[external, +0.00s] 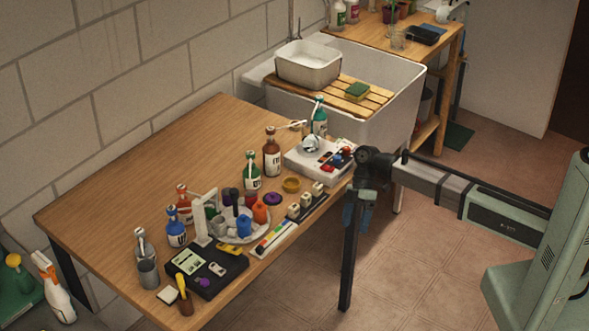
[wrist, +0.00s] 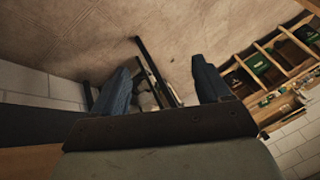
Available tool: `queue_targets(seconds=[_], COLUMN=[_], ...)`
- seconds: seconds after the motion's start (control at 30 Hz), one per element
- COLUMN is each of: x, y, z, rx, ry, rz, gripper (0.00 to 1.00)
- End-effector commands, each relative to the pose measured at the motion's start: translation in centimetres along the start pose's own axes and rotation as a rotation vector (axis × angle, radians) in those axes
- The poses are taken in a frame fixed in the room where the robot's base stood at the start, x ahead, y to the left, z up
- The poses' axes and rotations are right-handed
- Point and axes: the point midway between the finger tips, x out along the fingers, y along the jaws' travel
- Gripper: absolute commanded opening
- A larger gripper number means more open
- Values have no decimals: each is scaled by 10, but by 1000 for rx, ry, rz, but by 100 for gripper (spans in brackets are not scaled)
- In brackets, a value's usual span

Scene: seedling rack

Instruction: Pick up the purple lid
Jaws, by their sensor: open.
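A flat purple disc that looks like the purple lid (external: 272,198) lies on the wooden table, right of the round tray of coloured pots and near an amber ring. A smaller purple piece (external: 204,283) lies on the black tray, too small to make out. My gripper (external: 356,220) hangs beside the table's right edge, off the tabletop and to the right of the lid, blue fingers pointing down. In the wrist view my gripper (wrist: 163,88) is open, with its two blue fingers apart and nothing clearly held between them. The lid does not show in the wrist view.
A white box (external: 310,160) with small coloured items stands near the table's right edge. Several bottles, including a brown one (external: 271,152), stand behind the lid. A strip of white cubes (external: 306,205) lies to its right. The table's back left (external: 150,170) is clear.

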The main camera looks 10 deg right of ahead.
Motion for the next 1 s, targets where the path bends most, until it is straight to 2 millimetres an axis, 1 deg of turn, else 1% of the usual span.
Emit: queue_targets(seconds=[0.03,0.1,0.2,0.3,0.5,0.63,0.7,0.87,0.97,1.0], x=[-9,-20,-36,-51,-78,-93,-101,-112,-120,-124], y=[-2,-8,-13,-13,-14,-8,0,22,39,46], z=[-27,-54,-80,-94,-115,-130,-143,-170,-190,-201], rx=[-68,-145,-191,-186,-157,-169,-201,-324,-415,-460], ry=[7,14,11,-3,-31,-62,-93,-183,-250,-282], rz=[-5,-11,-13,-7,9,25,42,82,107,117], gripper=[76,76,76,76,76,76,76,76,76,76])
